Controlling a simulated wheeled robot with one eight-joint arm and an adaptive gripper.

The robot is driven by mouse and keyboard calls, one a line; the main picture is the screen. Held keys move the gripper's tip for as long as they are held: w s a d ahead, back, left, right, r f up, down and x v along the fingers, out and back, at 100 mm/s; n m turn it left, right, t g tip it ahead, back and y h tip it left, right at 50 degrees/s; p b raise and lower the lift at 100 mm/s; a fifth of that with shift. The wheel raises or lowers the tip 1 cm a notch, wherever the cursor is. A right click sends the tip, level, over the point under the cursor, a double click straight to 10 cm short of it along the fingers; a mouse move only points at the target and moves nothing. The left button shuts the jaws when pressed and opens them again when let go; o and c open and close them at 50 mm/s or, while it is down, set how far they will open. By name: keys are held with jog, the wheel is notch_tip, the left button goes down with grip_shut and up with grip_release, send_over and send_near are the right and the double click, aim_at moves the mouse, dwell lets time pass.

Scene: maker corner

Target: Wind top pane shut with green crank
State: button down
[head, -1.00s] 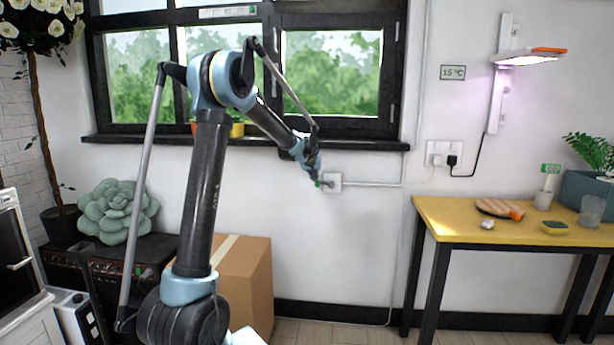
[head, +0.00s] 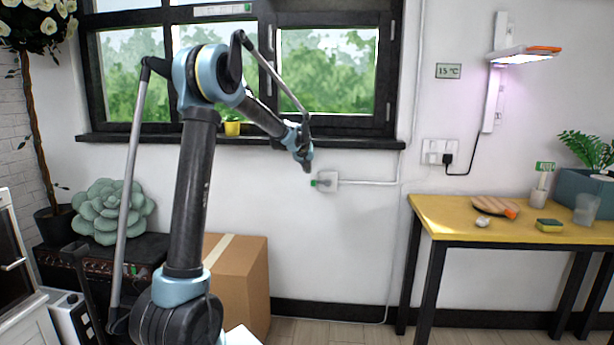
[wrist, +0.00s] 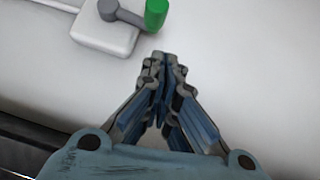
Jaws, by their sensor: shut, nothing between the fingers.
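The green crank handle (head: 314,183) sits on a grey arm at a white wall box (head: 330,182) below the window sill. In the wrist view the green knob (wrist: 156,13) shows at the top, with its grey crank arm (wrist: 122,14) on the white box (wrist: 105,35). My gripper (head: 307,168) is shut and empty, above and a little left of the box in the head view. In the wrist view its fingertips (wrist: 160,58) are just short of the knob, apart from it. The top pane is mostly cut off at the head view's upper edge; its position cannot be told.
A black sill (head: 350,143) runs above the box, with a yellow pot (head: 232,127) on it. A conduit (head: 370,182) leads right from the box. A cardboard box (head: 240,285) stands below left; a yellow table (head: 440,213) stands right. The wall between is clear.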

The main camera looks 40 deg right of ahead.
jog(key=v, duration=0.9)
jog(key=shift+a+r, duration=0.15)
jog(key=shift+r, duration=0.1)
jog(key=c, duration=2.3)
grip_release()
jog(key=shift+a+r, duration=0.1)
jog(key=shift+r, duration=0.05)
jog(key=o, duration=0.5)
jog(key=shift+s, duration=0.15)
jog(key=shift+c, duration=0.2)
jog(key=o, duration=0.4)
jog(key=s+d+f+n+h, duration=0.1)
jog(key=s+d, duration=0.1)
jog(key=s+d+f+n+g+h, duration=0.1)
jog(key=s+d+n, duration=0.1)
jog(key=s+d+f+n+h, duration=0.1)
jog(key=s+d+h, duration=0.1)
jog(key=shift+s+d+f+n+g, duration=0.2)
jog(key=shift+d+f+n+g, duration=0.1)
jog(key=shift+n+g, duration=0.1)
jog(key=n+t+h, duration=0.2)
jog(key=n+t, duration=0.6)
jog(key=n, duration=2.1)
send_near(313, 185)
jog(key=x, duration=1)
jog(key=shift+w+d+r, duration=0.1)
jog(key=shift+w+d, duration=0.2)
